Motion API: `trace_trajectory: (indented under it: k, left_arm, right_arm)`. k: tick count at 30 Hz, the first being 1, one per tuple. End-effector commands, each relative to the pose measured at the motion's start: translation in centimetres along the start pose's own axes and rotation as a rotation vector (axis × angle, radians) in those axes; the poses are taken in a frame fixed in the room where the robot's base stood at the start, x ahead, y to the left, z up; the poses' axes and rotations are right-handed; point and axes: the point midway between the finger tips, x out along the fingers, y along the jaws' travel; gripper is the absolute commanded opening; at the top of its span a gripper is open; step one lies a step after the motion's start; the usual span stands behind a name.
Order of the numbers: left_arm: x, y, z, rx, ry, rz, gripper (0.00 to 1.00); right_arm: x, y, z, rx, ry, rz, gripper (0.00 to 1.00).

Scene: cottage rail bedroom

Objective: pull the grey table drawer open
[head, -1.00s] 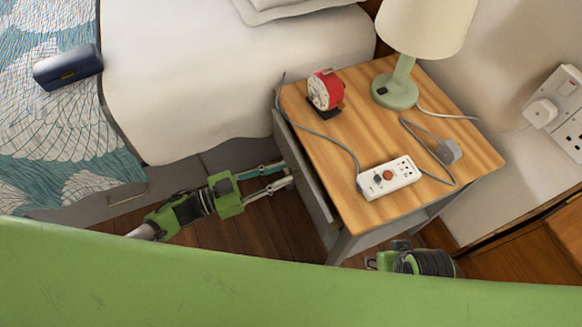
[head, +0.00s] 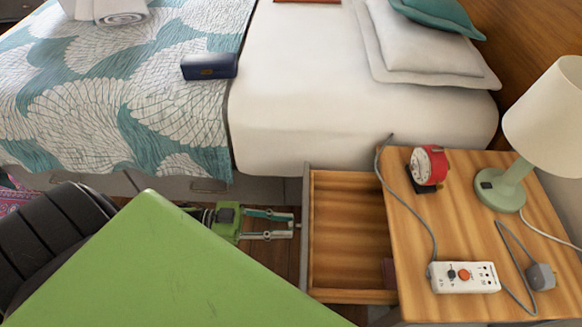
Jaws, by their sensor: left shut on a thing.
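The grey table drawer (head: 347,225) stands open to the left of the bedside table (head: 415,215), its wooden inside showing. Its front panel (head: 305,240) is seen nearly edge-on. My left gripper (head: 294,225) is at the outer side of that front, its fingers closed at the small handle. The handle itself is mostly hidden by the fingertips. My right gripper does not show.
On the tabletop are a red clock (head: 428,165), a lamp (head: 506,185), a power strip (head: 465,277) and a plug (head: 541,276). A dark reddish item (head: 389,272) lies in the drawer by the tabletop edge. The bed (head: 320,110) is behind, with a blue case (head: 209,66).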

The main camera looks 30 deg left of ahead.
Motion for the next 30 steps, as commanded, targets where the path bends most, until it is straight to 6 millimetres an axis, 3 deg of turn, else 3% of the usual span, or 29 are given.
trace_trajectory:
  k: [10,11,12,13,24,30]
  left_arm:
    - [-0.1,0.0,0.1,-0.001,-0.001,0.0,0.0]
    - [-0.1,0.0,0.1,-0.001,-0.001,0.0,0.25]
    - [-0.1,0.0,0.1,-0.001,-0.001,0.0,0.36]
    - [-0.1,0.0,0.1,-0.001,-0.001,0.0,0.39]
    - [-0.3,0.0,0.1,-0.001,-0.001,0.0,0.39]
    - [-3.1,0.0,0.1,-0.002,-0.006,-0.001,0.39]
  right_arm:
    - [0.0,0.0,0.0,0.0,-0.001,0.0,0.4]
    - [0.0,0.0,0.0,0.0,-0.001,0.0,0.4]
    - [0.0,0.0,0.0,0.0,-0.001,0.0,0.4]
    - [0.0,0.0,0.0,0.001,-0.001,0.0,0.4]
    - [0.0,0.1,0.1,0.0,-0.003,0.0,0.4]
    - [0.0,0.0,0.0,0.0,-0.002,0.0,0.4]
